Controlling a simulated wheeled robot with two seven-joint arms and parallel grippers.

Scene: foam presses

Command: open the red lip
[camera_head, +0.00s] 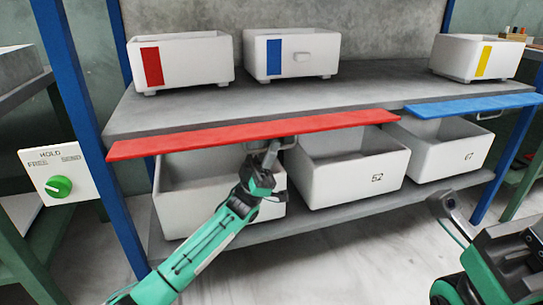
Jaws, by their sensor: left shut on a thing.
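The red lip (215,138) is a long flat bar along the front edge of the grey shelf, above the lower white bins. It sticks out from the shelf edge and looks raised, roughly level. My left gripper (271,153) reaches up from below, shut on the grey handle (284,147) under the red lip. The fingertips are small and partly hidden under the lip. My right gripper is at the lower right (450,205), apart from the lip; its fingers are not clear.
A blue lip (470,104) with its own handle is to the right. White bins marked red (200,60), blue (318,55) and yellow (455,57) stand on the shelf. Lower bins (345,170) sit below. A blue post (75,85) and a panel with a green knob (58,187) are left.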

